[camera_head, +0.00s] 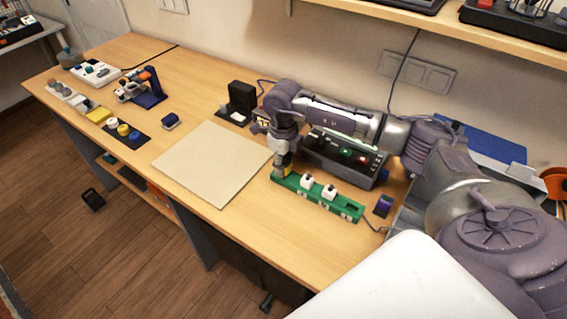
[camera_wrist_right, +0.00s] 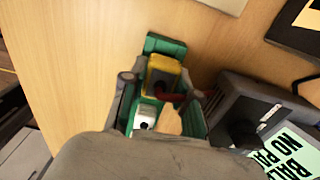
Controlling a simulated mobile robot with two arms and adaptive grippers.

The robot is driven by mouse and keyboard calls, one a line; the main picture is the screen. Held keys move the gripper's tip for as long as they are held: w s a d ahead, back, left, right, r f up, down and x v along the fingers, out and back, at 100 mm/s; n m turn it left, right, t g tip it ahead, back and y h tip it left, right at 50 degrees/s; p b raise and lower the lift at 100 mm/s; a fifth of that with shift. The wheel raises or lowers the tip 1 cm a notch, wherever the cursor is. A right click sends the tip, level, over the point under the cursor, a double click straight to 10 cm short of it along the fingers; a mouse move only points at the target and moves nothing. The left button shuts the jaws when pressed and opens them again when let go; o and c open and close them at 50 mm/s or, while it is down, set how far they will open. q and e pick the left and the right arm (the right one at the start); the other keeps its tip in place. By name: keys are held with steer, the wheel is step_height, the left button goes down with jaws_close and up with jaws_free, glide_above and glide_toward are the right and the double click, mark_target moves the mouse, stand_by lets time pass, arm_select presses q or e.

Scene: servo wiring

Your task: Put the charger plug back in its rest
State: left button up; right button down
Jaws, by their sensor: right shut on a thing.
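A green power strip (camera_head: 313,199) lies on the table in front of the dark device. A yellow plug (camera_wrist_right: 162,72) sits at the far end of the strip, seen from above in the right wrist view. My right gripper (camera_head: 283,168) reaches down over that end, shut on the yellow plug; its fingers stand on either side of it in the right wrist view (camera_wrist_right: 162,86). The plug is mostly hidden by the gripper in the head view. I cannot tell which item is the plug's rest. My left gripper is not in view.
White plugs (camera_head: 308,182) sit in the strip beside the gripper. A dark device (camera_head: 345,157) with lit switches stands close behind. A beige mat (camera_head: 212,160) lies left, clear. A black stand (camera_head: 241,99) stands behind it. A small purple block (camera_head: 383,205) is right of the strip.

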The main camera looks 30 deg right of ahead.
mark_target(284, 163)
steer(key=shift+f+b, duration=0.4)
steer(key=shift+f, duration=0.2)
steer(key=c, duration=0.8)
jaws_free()
steer(key=shift+r, duration=0.1)
step_height(284, 163, up, 12)
